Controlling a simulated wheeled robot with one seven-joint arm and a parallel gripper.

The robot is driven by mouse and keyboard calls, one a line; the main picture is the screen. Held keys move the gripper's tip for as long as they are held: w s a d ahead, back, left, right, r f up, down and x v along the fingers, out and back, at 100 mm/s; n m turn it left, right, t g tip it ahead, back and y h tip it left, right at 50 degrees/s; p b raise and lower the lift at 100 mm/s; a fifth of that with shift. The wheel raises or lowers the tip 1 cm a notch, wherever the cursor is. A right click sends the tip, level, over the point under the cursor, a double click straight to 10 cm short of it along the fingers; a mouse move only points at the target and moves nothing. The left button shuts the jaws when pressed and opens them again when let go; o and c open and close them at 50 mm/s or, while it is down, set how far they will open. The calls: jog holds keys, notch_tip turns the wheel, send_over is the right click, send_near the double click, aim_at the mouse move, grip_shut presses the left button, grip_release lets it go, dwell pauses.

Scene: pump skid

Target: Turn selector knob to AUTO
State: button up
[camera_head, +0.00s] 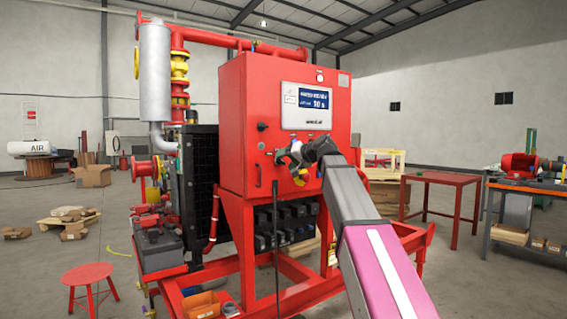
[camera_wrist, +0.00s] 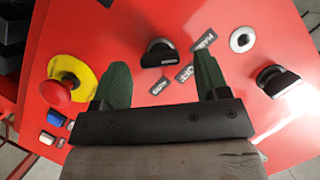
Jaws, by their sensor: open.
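The red control cabinet (camera_head: 235,120) stands in the middle of the head view. In the wrist view, a black selector knob (camera_wrist: 160,54) sits on its red face. Small dark labels lie beside it; they look like AUTO (camera_wrist: 159,86), OFF (camera_wrist: 185,73) and HAND (camera_wrist: 203,42), rotated in the picture. I cannot tell which label the knob points at. My gripper (camera_wrist: 161,66) is open and empty, with one green finger to each side of the knob in the picture. Whether the fingers touch it is unclear. In the head view my gripper is at the panel, mostly hidden by my wrist.
A red emergency-stop button (camera_wrist: 58,92) on a yellow disc is close left of the left finger. A second black knob (camera_wrist: 275,80) is at the right, near a round lock (camera_wrist: 242,40). Small blue and white buttons (camera_wrist: 56,118) are at lower left. A display (camera_head: 306,107) is above.

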jog(key=shift+x, duration=1)
jog(key=c, duration=0.9)
